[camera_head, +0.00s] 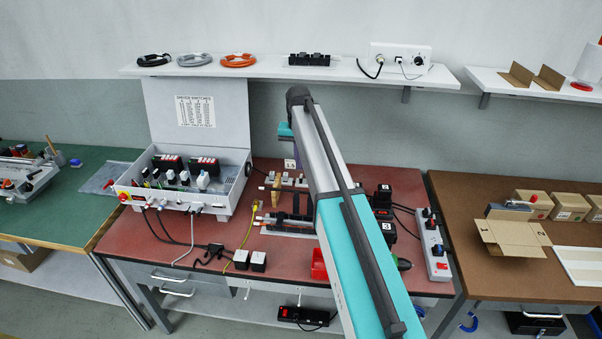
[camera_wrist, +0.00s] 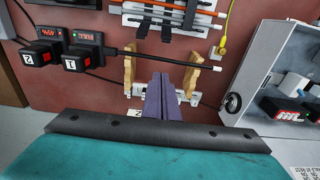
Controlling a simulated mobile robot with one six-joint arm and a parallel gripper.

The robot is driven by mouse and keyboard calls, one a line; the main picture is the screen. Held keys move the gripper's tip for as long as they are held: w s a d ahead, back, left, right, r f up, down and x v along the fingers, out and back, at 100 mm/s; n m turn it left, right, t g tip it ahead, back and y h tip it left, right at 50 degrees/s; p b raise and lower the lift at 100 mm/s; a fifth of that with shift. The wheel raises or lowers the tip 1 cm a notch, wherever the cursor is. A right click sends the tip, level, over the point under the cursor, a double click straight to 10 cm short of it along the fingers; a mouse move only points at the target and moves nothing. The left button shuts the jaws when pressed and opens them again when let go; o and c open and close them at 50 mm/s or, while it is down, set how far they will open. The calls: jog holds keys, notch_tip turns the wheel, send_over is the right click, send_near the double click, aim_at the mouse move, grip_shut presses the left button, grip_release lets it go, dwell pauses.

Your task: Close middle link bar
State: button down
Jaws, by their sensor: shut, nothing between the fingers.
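My gripper (camera_wrist: 161,78) shows its purple fingers closed together and empty, over the red bench between two wooden uprights (camera_wrist: 127,74) (camera_wrist: 191,82). A rack of dark and orange rods (camera_wrist: 172,12) lies farther off in the wrist view. The white control box (camera_head: 178,192) stands open with coloured parts inside. I cannot single out the middle link bar.
Numbered black units with red displays (camera_wrist: 82,38) stand left in the wrist view. A power strip (camera_head: 435,247) lies at the red bench's right edge. A yellow cable (camera_head: 243,240) and black leads cross the front left. A shelf (camera_head: 270,70) spans the wall.

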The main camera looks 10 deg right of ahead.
jog(key=p, duration=0.3)
send_over(296, 203)
jog(key=w+d, duration=0.2)
jog(key=w, duration=0.3)
jog(key=shift+f, duration=4.65)
jog(key=shift+s+a+r+p, duration=0.2)
jog(key=shift+s+p, duration=0.2)
jog(key=shift+s, duration=0.3)
jog(key=shift+s+a+r+p, duration=0.2)
jog(key=shift+s+p, duration=0.2)
jog(key=shift+s, duration=0.3)
